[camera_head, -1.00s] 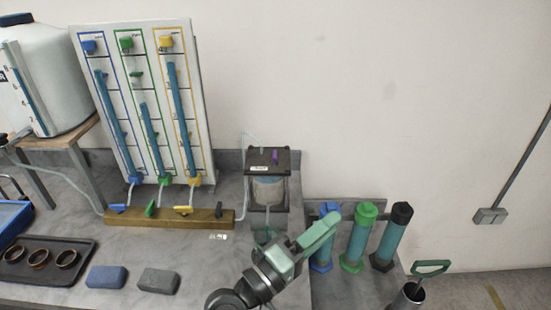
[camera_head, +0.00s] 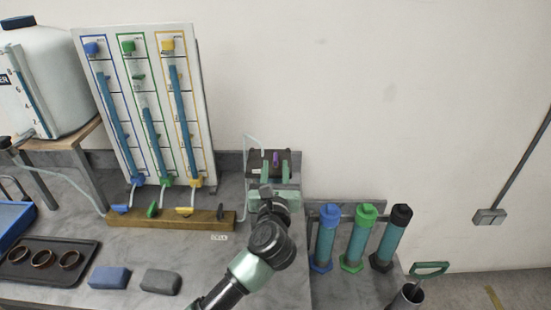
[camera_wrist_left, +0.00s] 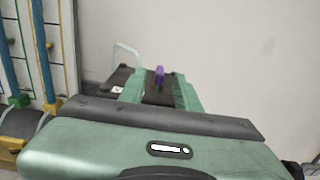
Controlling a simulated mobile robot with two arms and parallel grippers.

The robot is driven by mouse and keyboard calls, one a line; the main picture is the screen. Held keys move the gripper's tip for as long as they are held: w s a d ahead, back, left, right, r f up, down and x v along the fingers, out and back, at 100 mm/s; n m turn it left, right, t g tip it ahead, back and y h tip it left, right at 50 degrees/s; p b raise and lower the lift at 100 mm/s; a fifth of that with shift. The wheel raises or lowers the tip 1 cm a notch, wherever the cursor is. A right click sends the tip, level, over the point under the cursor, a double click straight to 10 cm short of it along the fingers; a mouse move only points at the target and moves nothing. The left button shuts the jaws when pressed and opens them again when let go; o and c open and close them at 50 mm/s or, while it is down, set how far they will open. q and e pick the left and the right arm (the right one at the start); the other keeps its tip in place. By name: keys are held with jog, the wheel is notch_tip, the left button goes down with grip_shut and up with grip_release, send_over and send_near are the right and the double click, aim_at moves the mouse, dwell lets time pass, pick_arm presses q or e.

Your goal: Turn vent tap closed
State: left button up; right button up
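The vent tap appears to be the small purple tap (camera_head: 276,158) on the dark top plate (camera_head: 256,157) of the cell on the bench. In the left wrist view the purple tap (camera_wrist_left: 159,74) stands upright between the fingers. My left gripper (camera_head: 276,168) is over the cell, its two green fingers apart on either side of the tap. The left wrist view shows the same open fingers (camera_wrist_left: 158,92); I cannot tell whether either touches the tap. The gripper body hides most of the cell below. My right gripper is not in view.
The tube panel (camera_head: 148,100) stands left of the cell, with a wooden manifold bar (camera_head: 190,225) carrying several coloured taps in front. Blue, green and black capped cylinders (camera_head: 358,240) stand to the right. A thin clear hose (camera_head: 247,140) rises at the cell's left. Two blocks (camera_head: 108,278) lie front left.

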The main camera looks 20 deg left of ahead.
aim_at(275, 163)
pick_arm(q)
jog(key=shift+x, duration=1.7)
grip_shut()
jog(key=shift+p, duration=0.3)
